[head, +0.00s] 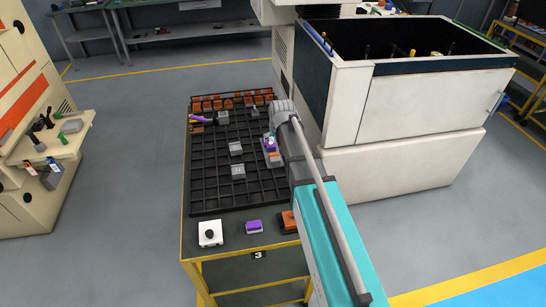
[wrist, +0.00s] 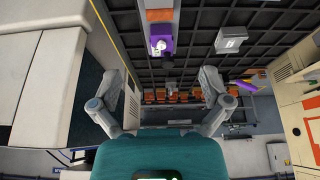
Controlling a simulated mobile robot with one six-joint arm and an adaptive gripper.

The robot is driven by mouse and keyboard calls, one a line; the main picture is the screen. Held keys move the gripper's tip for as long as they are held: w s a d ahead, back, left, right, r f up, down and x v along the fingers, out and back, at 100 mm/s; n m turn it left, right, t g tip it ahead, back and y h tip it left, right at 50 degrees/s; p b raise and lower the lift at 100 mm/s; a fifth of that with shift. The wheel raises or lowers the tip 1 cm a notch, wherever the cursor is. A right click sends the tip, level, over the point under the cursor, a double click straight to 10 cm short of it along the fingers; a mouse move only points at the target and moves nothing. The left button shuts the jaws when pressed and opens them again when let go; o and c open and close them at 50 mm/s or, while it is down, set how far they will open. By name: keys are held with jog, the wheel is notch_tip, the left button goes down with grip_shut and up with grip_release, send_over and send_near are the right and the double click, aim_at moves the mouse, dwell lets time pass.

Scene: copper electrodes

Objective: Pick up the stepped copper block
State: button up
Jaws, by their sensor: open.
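Several copper-orange blocks stand in a row (head: 228,102) along the far end of the black grid rack; the row also shows between my fingers in the wrist view (wrist: 180,94). Another copper block (head: 289,221) lies at the near right of the table, partly behind my arm. A copper-orange piece (wrist: 159,15) is at the top of the wrist view. I cannot tell which block is the stepped one. My gripper (wrist: 163,91) is open and empty, with its fingers wide apart above the rack. In the head view my arm mostly hides it.
The black grid rack (head: 205,175) holds grey blocks (head: 236,149) and a purple-and-white piece (wrist: 161,39). A white button box (head: 210,233) and a purple block (head: 254,227) are at the near edge. A white machine (head: 410,110) stands close on the right.

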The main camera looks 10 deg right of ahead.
aim_at(274, 153)
jog(key=shift+b+x, duration=3.7)
jog(key=shift+x, duration=0.45)
jog(key=shift+f, duration=0.2)
jog(key=shift+b+x, duration=2.45)
jog(key=shift+s+a, duration=0.1)
jog(key=shift+s, duration=0.05)
jog(key=shift+c, duration=0.2)
grip_shut()
jog(key=shift+r, duration=0.15)
notch_tip(274, 153, up, 10)
jog(key=p, duration=1)
